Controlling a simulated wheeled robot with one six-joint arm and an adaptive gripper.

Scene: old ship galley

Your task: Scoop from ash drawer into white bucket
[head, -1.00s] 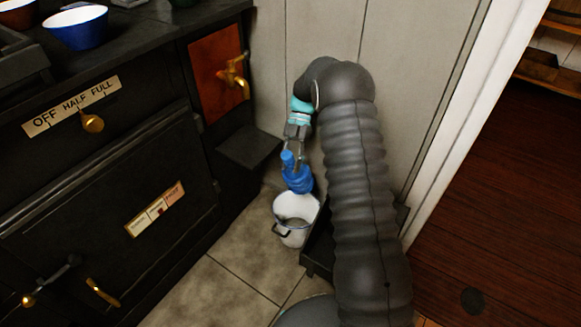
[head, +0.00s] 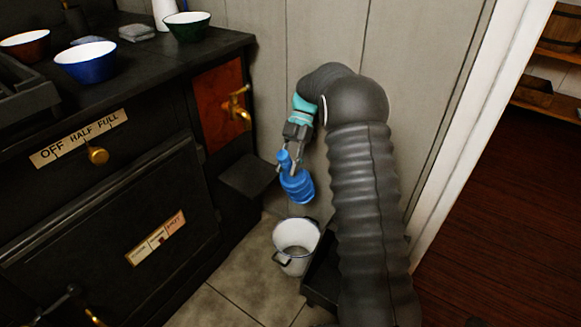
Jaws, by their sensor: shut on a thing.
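My gripper (head: 291,164) is shut on a blue scoop (head: 298,187) by its handle, with the scoop's round body hanging below the fingers. The scoop is in the air above the white bucket (head: 281,256) and apart from it. I cannot see into the scoop. A dark open tray or drawer (head: 318,293) is partly hidden behind my arm, right of the bucket; its contents are hidden.
The black stove (head: 105,215) fills the left, with brass knobs and a dark ledge (head: 249,176) jutting near the scoop. A blue bowl (head: 86,66) and a green bowl (head: 187,25) stand on top. A panelled wall (head: 420,80) is behind my arm.

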